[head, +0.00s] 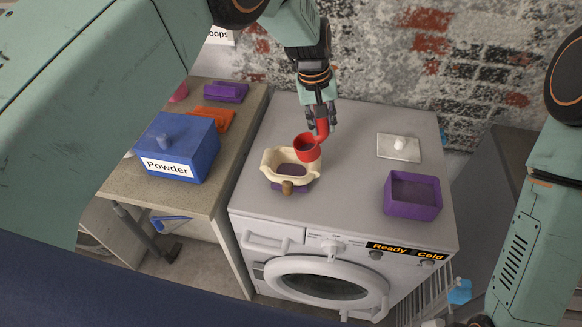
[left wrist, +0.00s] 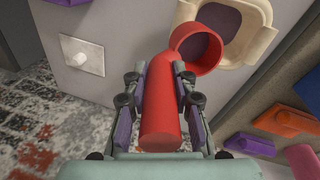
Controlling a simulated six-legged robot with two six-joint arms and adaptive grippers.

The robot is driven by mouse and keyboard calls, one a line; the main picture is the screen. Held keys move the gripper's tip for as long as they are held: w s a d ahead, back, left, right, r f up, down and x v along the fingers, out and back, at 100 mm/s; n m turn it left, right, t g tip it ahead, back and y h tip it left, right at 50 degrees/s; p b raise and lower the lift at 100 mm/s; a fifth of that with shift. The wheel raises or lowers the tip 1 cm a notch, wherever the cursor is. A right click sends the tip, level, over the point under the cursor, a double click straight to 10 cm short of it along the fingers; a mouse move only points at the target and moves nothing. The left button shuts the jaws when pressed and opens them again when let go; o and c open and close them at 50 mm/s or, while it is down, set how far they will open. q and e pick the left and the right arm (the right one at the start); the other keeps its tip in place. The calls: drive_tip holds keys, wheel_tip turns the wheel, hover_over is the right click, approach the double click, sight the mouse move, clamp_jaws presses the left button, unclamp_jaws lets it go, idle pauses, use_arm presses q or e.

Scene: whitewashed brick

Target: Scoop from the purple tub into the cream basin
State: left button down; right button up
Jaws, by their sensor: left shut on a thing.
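My left gripper (head: 321,122) is shut on the handle of a red scoop (head: 307,149). The scoop's cup is over the back right part of the cream basin (head: 270,160), overlapping its rim. In the left wrist view the red handle (left wrist: 159,110) lies between the fingers, and the cup's inside looks dark purple; I cannot tell whether that is contents. The basin (left wrist: 262,12) is partly hidden by the cup there. The purple tub (head: 413,210) stands open on the washer top to the right. My right gripper is out of view; only its arm shows.
The washer top (head: 345,215) is clear between basin and tub. A white plate with a knob (head: 398,147) lies behind the tub. On the left counter are a blue Powder box (head: 178,145), an orange item (head: 212,118) and a purple item (head: 226,92). A brick wall stands behind.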

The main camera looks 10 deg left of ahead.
use_arm(q)
drive_tip(key=shift+d+p+v, duration=0.15)
drive_tip(key=shift+p+v, duration=0.55)
drive_tip(key=shift+v, duration=0.25)
drive_tip(key=shift+d+p+v, duration=0.2)
drive_tip(key=shift+p+v, duration=0.45)
drive_tip(key=shift+v, duration=0.3)
drive_tip(key=shift+w, duration=0.15)
